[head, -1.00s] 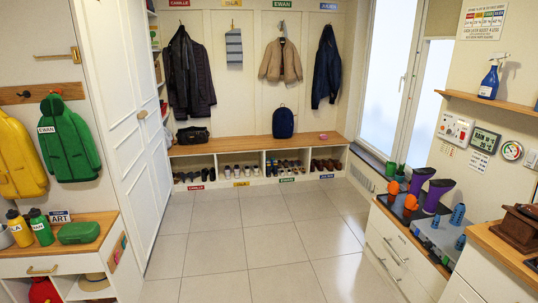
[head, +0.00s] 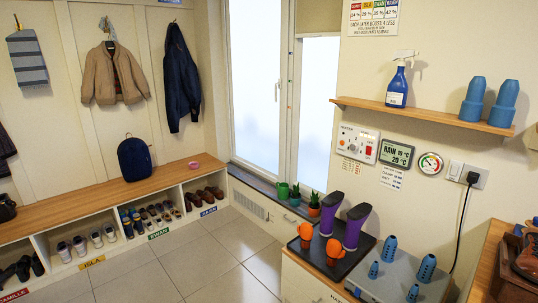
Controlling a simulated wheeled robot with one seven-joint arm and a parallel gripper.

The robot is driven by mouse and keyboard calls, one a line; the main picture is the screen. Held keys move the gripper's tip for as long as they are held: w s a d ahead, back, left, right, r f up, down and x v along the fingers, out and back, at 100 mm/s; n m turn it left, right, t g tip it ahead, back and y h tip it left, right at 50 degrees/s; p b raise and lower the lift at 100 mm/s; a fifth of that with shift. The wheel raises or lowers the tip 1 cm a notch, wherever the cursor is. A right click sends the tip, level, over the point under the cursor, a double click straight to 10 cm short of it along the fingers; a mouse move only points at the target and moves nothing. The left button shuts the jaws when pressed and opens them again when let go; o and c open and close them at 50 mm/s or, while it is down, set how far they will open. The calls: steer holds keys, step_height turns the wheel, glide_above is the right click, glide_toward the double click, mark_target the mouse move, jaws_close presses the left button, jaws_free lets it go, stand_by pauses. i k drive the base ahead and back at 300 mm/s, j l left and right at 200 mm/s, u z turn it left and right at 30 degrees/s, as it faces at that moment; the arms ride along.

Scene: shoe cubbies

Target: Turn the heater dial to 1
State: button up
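The heater panel (head: 357,143) is a white box on the right wall, left of the grey weather display. It carries a small dial (head: 351,147) and a red switch (head: 368,150). The dial's setting is too small to read. A small printed notice hangs just below the panel. My gripper is not in view.
Below the panel, a low cabinet holds a black tray (head: 337,262) with purple-and-black boots and orange items, and a grey board with blue pegs (head: 388,248). A wooden shelf (head: 430,118) with a spray bottle (head: 397,85) juts out above. The tiled floor (head: 215,262) is clear.

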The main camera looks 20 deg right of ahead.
mark_target(354, 146)
steer(key=i+j+z, duration=1.05)
steer(key=j+z, duration=0.15)
steer(key=j, duration=0.25)
